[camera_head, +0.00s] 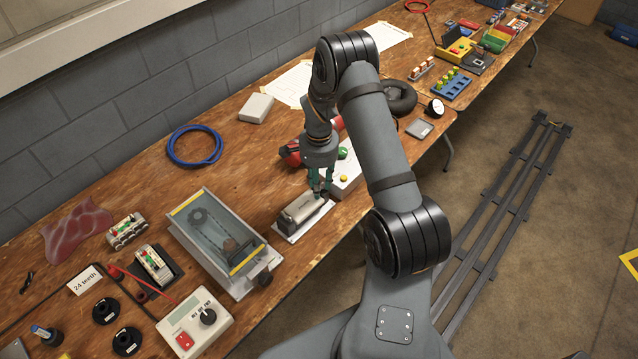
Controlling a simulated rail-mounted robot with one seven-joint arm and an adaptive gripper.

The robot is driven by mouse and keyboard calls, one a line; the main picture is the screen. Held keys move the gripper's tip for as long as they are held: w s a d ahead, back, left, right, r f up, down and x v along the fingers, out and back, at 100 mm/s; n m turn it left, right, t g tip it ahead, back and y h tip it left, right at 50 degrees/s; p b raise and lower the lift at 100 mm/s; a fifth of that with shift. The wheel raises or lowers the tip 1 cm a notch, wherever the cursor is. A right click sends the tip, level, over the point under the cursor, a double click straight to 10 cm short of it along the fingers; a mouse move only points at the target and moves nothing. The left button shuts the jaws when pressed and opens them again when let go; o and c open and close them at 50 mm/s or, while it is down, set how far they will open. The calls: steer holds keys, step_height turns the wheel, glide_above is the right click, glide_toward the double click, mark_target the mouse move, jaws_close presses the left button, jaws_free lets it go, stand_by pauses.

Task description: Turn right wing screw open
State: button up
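A grey-beige metal block (299,209) lies on a white base plate (284,228) near the front edge of the bench. My gripper (321,192) points down at the block's upper right end, its teal fingers at or just above a small dark part there. I cannot tell whether they touch it. The right wing screw cannot be made out; the fingers may hide it. The finger gap is too small to tell open from shut.
A clear-lidded box (222,240) stands left of the block. A blue cable ring (195,146) lies farther back. Bare wood lies between.

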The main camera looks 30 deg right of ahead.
steer(key=shift+c, duration=1.3)
steer(key=c, duration=0.4)
jaws_close()
steer(key=n+b, duration=0.2)
steer(key=n, duration=0.1)
steer(key=shift+f+n+b, duration=0.15)
steer(key=shift+n+b, duration=0.25)
steer(key=n+b, duration=0.1)
steer(key=n, duration=0.2)
steer(key=shift+d+n+b, duration=0.15)
steer(key=shift+n+b, duration=0.15)
steer(key=n+b, duration=0.1)
steer(key=n, duration=0.4)
steer(key=shift+d, duration=0.1)
steer(key=n+b, duration=0.1)
steer(key=n, duration=0.4)
steer(key=shift+w+d, duration=0.1)
steer(key=shift+n, duration=0.4)
